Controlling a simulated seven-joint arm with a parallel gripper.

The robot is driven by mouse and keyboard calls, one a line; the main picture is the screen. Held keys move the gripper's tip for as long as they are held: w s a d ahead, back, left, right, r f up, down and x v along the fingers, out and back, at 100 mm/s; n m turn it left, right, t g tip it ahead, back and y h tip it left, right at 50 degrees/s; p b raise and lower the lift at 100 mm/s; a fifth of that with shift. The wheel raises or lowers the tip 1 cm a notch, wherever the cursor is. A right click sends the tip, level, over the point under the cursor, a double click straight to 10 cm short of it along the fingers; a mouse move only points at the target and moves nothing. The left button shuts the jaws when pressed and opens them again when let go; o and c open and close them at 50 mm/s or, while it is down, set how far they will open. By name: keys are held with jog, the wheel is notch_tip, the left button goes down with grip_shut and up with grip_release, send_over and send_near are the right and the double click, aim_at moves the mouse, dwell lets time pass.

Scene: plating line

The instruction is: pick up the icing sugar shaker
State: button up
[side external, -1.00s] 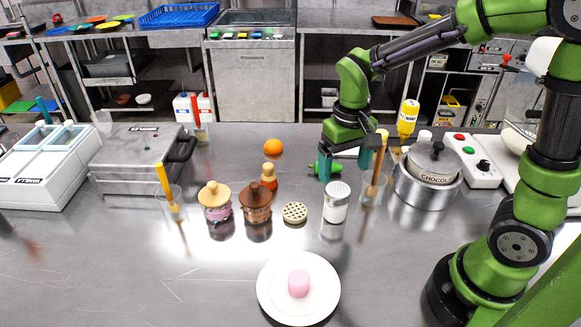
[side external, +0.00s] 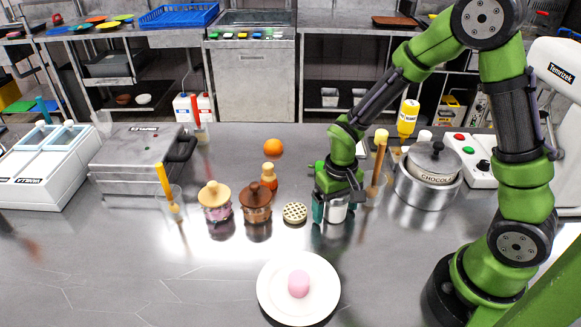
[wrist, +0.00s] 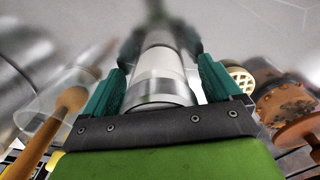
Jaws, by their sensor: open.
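The icing sugar shaker (side external: 334,213), a white cylinder with a silver metal top, stands upright on the steel table. It appears to be the white and silver cylinder (wrist: 160,70) between the fingers in the wrist view. My gripper (side external: 336,210) points down over it, with one teal finger on each side. The jaws are open. My gripper hides the shaker's top in the side view. Whether either finger touches it I cannot tell.
Just left is a cream perforated round piece (side external: 294,212), then a brown jar (side external: 256,203). Close on the right stands a clear beaker with a wooden-handled tool (side external: 379,160), then the chocolate pot (side external: 431,168). A plate (side external: 268,300) with a pink cake lies in front.

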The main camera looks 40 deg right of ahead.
jog(key=c, duration=1.2)
jog(key=shift+r, duration=0.15)
